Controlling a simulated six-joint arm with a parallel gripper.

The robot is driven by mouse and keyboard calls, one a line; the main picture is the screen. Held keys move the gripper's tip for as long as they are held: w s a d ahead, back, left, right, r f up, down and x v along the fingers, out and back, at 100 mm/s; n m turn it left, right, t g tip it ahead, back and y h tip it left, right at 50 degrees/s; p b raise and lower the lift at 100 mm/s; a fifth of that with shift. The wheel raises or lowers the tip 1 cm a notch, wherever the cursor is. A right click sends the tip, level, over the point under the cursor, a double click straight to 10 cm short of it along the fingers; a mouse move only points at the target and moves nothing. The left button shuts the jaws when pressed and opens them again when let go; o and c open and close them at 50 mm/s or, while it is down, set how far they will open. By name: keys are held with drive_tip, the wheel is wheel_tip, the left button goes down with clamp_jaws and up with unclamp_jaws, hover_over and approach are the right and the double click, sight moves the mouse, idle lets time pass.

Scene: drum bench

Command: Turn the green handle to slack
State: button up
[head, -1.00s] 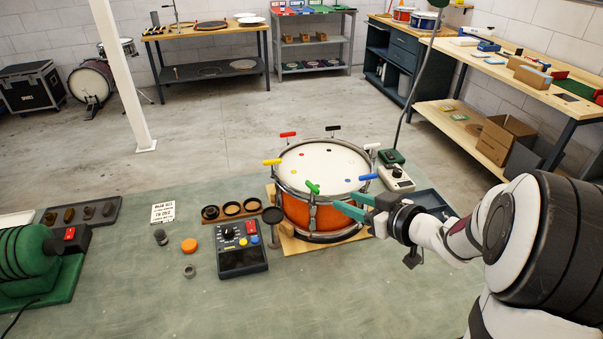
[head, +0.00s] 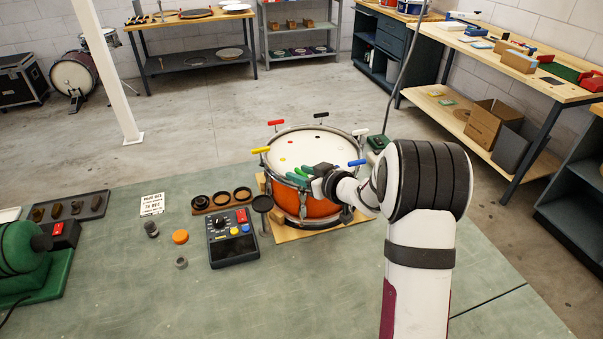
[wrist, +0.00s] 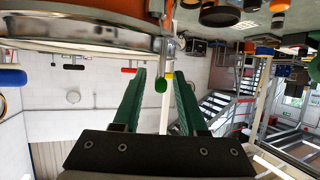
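The orange drum (head: 322,204) stands on a wooden board, with coloured T-handles around its rim. The green handle (head: 301,171) is on the near side of the rim, partly hidden by my gripper (head: 297,178). In the wrist view, which looks upside down, the green handle (wrist: 161,85) shows end-on between the two teal fingers of my gripper (wrist: 160,75). The fingers are open, with a gap visible on each side of the handle. I see no contact.
The yellow handle (head: 261,150) is to the left on the rim and the blue handle (head: 357,162) to the right. Red (head: 276,122), black (head: 321,115) and white (head: 361,131) handles are farther round. A control box (head: 233,239) stands left of the drum.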

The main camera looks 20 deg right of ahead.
clamp_jaws()
drive_tip(key=shift+n+y, duration=0.3)
drive_tip(key=n+g+y, duration=0.4)
drive_tip(key=n+y, duration=0.1)
drive_tip(key=shift+d+f+n, duration=0.1)
drive_tip(key=shift+n, duration=0.2)
drive_tip(key=n+g+y, duration=0.2)
drive_tip(key=n+g, duration=0.1)
drive_tip(key=shift+n+g, duration=0.3)
drive_tip(key=shift+y, duration=0.3)
drive_tip(key=shift+n+g, duration=0.5)
drive_tip(key=shift+o, duration=0.7)
unclamp_jaws()
